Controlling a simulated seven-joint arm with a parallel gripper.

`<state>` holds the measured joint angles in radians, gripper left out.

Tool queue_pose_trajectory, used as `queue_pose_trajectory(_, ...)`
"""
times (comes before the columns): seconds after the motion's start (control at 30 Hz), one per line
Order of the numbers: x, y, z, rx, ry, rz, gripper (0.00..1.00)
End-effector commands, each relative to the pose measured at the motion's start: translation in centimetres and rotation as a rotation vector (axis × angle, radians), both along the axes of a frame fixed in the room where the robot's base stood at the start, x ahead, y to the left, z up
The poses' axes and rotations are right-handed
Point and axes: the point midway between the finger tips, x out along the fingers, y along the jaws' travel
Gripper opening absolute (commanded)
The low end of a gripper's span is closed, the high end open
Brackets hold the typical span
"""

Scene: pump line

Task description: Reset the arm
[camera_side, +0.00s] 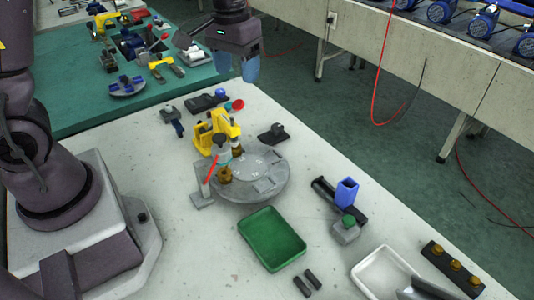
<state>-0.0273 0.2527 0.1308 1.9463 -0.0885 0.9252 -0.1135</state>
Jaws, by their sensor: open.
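My gripper (236,68) is at the top centre, raised above the far edge of the pale work table (322,150). Its two blue fingers point down and are apart, with nothing seen between them. It is well clear of the items on the table. My arm's base stands on the left of the table.
A round grey turntable (262,184) with a yellow fixture (214,130) stands mid-table. In front are a green tray (272,239), a white tray (381,271) and a blue block (346,191). A teal table (77,95) with parts lies behind. A conveyor (462,62) carries blue pumps.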

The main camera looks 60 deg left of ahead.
Motion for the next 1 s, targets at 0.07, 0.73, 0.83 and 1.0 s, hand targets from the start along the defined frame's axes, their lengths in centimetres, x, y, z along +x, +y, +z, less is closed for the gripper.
queue_pose_trajectory(0.07,-2.6,-0.9,2.3,0.003,-0.048,-0.061,0.62)
queue_pose_trajectory(0.73,-16.4,-4.5,9.7,0.114,-0.448,-0.305,0.62)
queue_pose_trajectory(0.83,-16.5,-4.5,10.1,0.117,-0.466,-0.305,0.62)
queue_pose_trajectory(1.0,-16.5,-4.5,10.1,0.116,-0.467,-0.304,0.62)
